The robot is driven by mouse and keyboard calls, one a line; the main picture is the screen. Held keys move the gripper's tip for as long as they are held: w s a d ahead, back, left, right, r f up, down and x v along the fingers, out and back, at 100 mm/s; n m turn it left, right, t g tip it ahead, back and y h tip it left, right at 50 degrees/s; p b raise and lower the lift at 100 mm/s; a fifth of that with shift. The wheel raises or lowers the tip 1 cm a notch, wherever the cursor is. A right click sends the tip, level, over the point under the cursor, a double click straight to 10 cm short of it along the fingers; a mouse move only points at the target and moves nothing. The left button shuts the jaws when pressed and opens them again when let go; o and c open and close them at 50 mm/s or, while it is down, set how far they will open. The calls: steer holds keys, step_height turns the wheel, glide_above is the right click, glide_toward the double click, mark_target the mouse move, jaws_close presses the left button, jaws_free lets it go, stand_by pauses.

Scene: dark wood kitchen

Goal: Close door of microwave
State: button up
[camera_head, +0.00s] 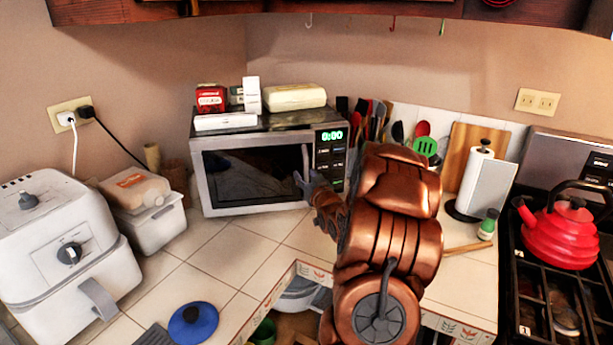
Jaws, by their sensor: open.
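The microwave (328,155) stands in the corner of the counter, silver with a dark window and a green 0:00 display. Its door (250,174) looks flush or nearly flush with the front; I cannot tell whether a small gap is left. The upright handle (305,158) is at the door's right edge. My gripper (303,181) is open at the lower end of the handle, in front of the door's right edge. I cannot tell whether it touches. My copper-coloured arm hides part of the counter right of the microwave.
Boxes and a yellow container (294,97) sit on top of the microwave. A white air fryer (62,240) and a bread box (150,215) stand at left. Utensils, a paper towel roll (484,182) and a red kettle (560,232) on the stove are at right. Tiles before the microwave are clear.

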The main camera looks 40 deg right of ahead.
jaws_close()
stand_by(0.3)
stand_by(0.4)
